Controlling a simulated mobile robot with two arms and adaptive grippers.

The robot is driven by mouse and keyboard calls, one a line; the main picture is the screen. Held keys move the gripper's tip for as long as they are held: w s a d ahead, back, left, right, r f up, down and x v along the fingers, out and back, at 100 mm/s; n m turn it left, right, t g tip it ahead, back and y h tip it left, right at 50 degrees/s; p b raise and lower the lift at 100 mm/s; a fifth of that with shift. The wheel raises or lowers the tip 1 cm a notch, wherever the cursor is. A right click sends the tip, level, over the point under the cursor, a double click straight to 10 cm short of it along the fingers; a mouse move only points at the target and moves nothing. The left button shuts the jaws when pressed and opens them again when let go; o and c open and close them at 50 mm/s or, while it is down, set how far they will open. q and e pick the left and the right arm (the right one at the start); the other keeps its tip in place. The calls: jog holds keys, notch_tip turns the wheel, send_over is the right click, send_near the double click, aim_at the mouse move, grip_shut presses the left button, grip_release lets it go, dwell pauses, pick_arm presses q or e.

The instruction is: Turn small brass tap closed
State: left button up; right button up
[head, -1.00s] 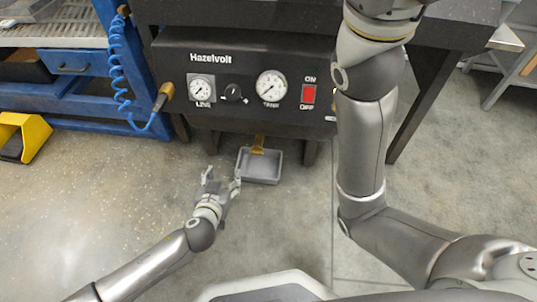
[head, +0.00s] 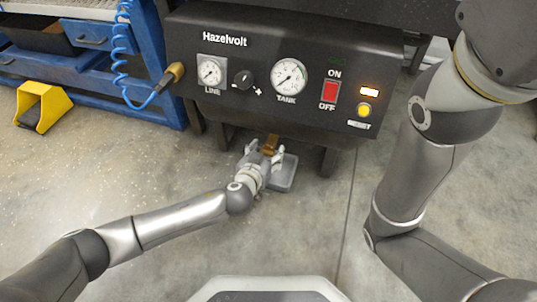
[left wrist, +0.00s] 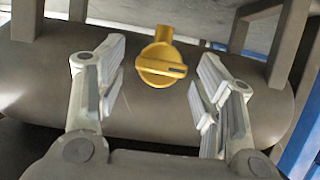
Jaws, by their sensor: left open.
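The small brass tap (left wrist: 161,64) shows in the left wrist view under a dark rounded tank, its round knob marked by a dark slot lying roughly level. In the head view the brass tap (head: 271,142) hangs below the Hazelvolt panel, above a grey tray (head: 286,174). My left gripper (head: 264,153) is just below and in front of the tap. In the left wrist view my left gripper (left wrist: 163,88) is open and empty, with the knob between and a little beyond its fingertips. My right arm is at the right of the head view, its gripper out of frame.
The Hazelvolt panel (head: 275,75) carries gauges, a dark knob, a red ON/OFF switch (head: 329,91) and a lit yellow button. A blue coiled hose (head: 122,50) hangs at left. A yellow pedal housing (head: 43,105) stands on the floor. Open floor lies in front.

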pick_arm(q)
jog(key=shift+b+x, duration=0.4)
jog(key=shift+x, duration=0.7)
jog(key=shift+c, duration=0.2)
jog(key=c, duration=1)
jog(key=shift+d+r+p, duration=0.4)
jog(key=shift+d+p, duration=0.05)
jog(key=shift+p, duration=0.05)
jog(key=shift+d+r+m+p, duration=0.15)
jog(key=shift+r+m+p, duration=0.15)
jog(key=shift+p, duration=0.35)
jog(key=shift+a+f+m+y+p, duration=0.2)
jog(key=shift+f+m+y+p, duration=0.1)
jog(key=shift+f+p, duration=0.15)
jog(key=shift+f+m+t, duration=0.15)
jog(key=shift+m+t, duration=0.15)
jog(key=shift+m, duration=0.1)
jog(key=shift+a+y, duration=0.1)
jog(key=shift+y, duration=0.2)
